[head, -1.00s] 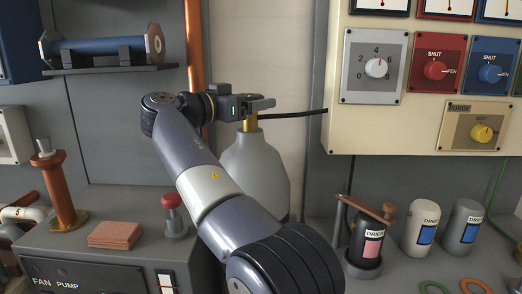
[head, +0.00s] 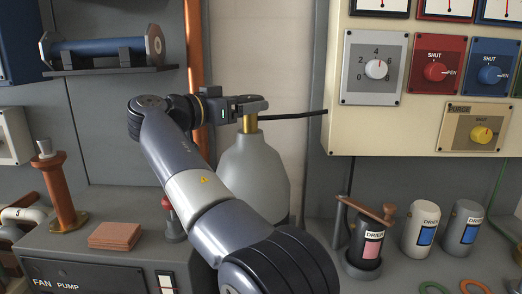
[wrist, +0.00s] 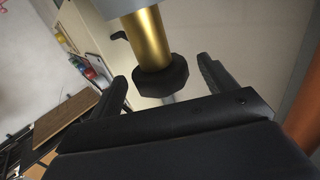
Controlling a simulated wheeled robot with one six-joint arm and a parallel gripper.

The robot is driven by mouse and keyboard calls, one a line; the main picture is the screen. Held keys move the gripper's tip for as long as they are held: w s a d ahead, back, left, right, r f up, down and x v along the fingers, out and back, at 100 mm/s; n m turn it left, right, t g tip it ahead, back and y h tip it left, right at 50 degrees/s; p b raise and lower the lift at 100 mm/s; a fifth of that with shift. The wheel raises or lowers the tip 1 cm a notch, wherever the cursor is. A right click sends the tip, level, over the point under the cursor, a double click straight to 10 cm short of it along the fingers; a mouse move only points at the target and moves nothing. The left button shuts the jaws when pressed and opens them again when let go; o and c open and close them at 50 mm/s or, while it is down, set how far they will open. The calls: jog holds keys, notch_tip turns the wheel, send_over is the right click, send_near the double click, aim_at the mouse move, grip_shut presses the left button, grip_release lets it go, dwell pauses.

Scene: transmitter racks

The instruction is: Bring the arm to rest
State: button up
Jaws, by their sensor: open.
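My gripper (head: 258,104) is at the top of a grey bottle (head: 255,175) with a brass neck (head: 250,124), in the head view. In the wrist view my gripper (wrist: 165,85) is open, with its two dark fingers apart. The brass neck (wrist: 146,38) and a dark faceted knob (wrist: 160,80) on its end show in line with the gap between the fingers. I cannot tell whether the fingers touch the knob. My arm reaches up from the lower middle of the head view, bent at the elbow.
A copper pipe (head: 194,60) runs upright behind my wrist. A red plunger (head: 168,203) stands close beside my forearm. Drier canisters (head: 421,228) stand at right.

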jog(key=shift+x, duration=1.05)
jog(key=shift+w+d+f+t+b, duration=0.1)
jog(key=shift+f+t+b, duration=0.2)
jog(key=shift+b, duration=0.3)
jog(key=shift+r+n+t+y+b, duration=0.1)
jog(key=shift+n+t+y+b, duration=0.45)
jog(key=shift+y+b, duration=0.3)
jog(key=n+t+y+b, duration=0.2)
jog(key=n+y+b, duration=0.1)
jog(key=b, duration=0.1)
jog(key=shift+y, duration=0.25)
jog(key=n+t+y+b, duration=0.1)
jog(key=n+y, duration=0.1)
jog(key=y, duration=0.1)
jog(key=shift+r+t, duration=0.15)
jog(key=shift+t, duration=0.1)
jog(key=n+y, duration=0.2)
jog(key=y, duration=0.1)
jog(key=shift+r+n+t+y, duration=0.2)
jog(key=shift+n+t+y, duration=0.1)
jog(key=shift+t, duration=0.1)
jog(key=n+y+p, duration=0.2)
jog(key=y+p, duration=0.1)
jog(key=p, duration=0.2)
jog(key=shift+r+y, duration=0.15)
jog(key=shift+y, duration=0.25)
